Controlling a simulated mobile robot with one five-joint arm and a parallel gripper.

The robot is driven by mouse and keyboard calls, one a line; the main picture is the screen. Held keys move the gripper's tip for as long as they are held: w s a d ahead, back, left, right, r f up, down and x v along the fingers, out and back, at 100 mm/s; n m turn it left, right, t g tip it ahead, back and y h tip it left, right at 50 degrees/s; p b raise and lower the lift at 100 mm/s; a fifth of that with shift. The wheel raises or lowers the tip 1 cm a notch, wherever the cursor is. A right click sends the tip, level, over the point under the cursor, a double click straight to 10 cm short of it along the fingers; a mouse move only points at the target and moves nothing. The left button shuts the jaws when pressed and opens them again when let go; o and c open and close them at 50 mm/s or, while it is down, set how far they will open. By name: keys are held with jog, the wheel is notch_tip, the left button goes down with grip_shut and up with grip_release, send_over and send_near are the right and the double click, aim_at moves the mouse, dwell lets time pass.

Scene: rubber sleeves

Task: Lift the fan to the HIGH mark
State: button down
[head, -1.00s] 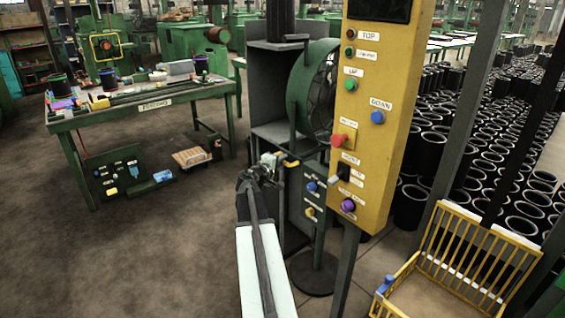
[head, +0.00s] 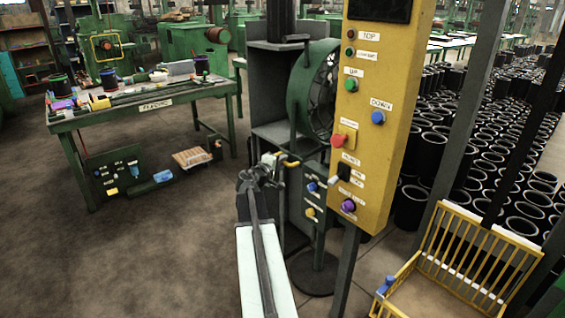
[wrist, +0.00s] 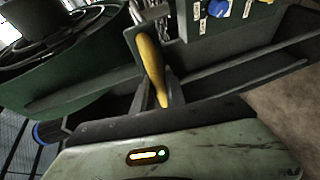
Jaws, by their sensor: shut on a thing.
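The fan (head: 302,88) is a green round drum with a dark grille, set in a grey-green frame beside the yellow control panel. Part of a green drum, likely the fan, fills the upper left of the wrist view (wrist: 70,55). A yellow handle (wrist: 151,65) stands between my gripper's dark fingers in the wrist view. My gripper (head: 275,163) is shut on this yellow handle, low in front of the frame and below the fan. The fingers hide part of the handle. I cannot read a HIGH mark in either view.
The yellow control panel (head: 372,120) with several buttons stands close to the right of my gripper. A green workbench (head: 150,98) is at the left. A yellow wire basket (head: 470,250) and many black sleeves (head: 440,118) are at the right.

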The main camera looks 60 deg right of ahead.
dwell(0.6)
notch_tip(320, 180, up, 25)
jog(key=p, duration=2.5)
jog(key=shift+r, duration=0.2)
jog(key=shift+w+d, duration=0.1)
jog(key=shift+w, duration=0.05)
jog(key=c, duration=1.5)
grip_release()
jog(key=shift+c, duration=0.2)
jog(key=shift+o, duration=0.9)
jog(key=shift+r, duration=0.15)
